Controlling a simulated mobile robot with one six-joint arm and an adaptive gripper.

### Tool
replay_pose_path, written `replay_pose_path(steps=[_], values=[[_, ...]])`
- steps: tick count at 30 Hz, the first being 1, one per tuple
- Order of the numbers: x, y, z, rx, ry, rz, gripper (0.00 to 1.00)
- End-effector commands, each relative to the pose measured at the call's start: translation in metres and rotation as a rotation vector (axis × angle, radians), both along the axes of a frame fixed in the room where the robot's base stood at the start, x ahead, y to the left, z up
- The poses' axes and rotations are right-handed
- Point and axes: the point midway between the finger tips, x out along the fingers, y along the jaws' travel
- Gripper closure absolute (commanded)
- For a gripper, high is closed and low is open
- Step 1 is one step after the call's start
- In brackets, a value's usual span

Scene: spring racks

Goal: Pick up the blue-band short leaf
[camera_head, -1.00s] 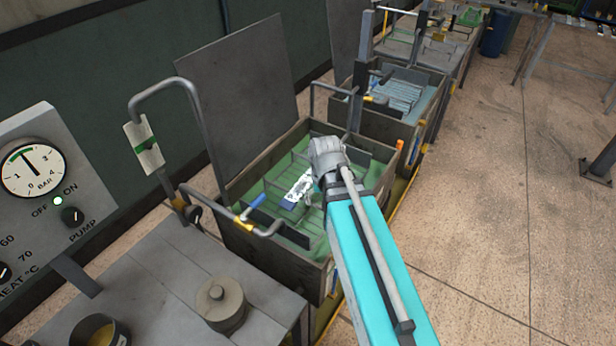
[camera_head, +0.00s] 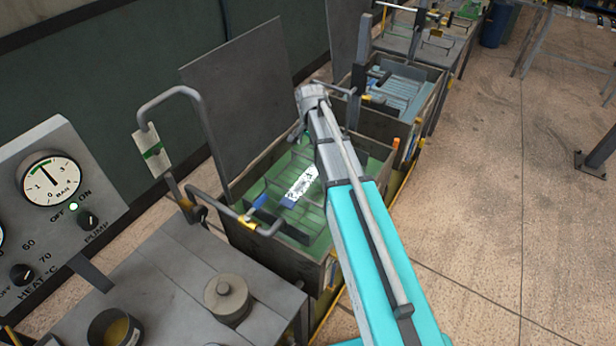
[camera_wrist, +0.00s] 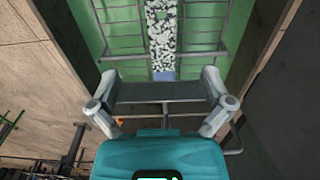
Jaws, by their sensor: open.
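The blue-band short leaf is a white, dark-speckled strip (camera_head: 303,184) with a blue band at its near end. It lies on a wire rack in the green-lined tank (camera_head: 325,262). In the wrist view, the leaf (camera_wrist: 162,38) runs away from me along the middle, its blue band (camera_wrist: 164,75) at the near end. My gripper (camera_wrist: 160,80) is open, its fingers spread on either side of the band's line, with nothing seen held. In the head view my wrist hides most of the gripper, over the tank's far part.
A raised grey lid (camera_head: 245,95) stands behind the tank. A second tank (camera_head: 405,90) is beyond. A grey bench (camera_head: 165,290) with a lidded pot (camera_head: 227,297) is in front.

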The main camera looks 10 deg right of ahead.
Motion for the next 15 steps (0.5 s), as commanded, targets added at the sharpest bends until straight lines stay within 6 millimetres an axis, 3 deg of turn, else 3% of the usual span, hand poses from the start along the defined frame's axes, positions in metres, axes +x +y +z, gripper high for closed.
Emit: replay_pose_path(steps=[15], values=[[0.0, 0.001, -0.027, 0.0, 0.0, 0.003, 0.0]])
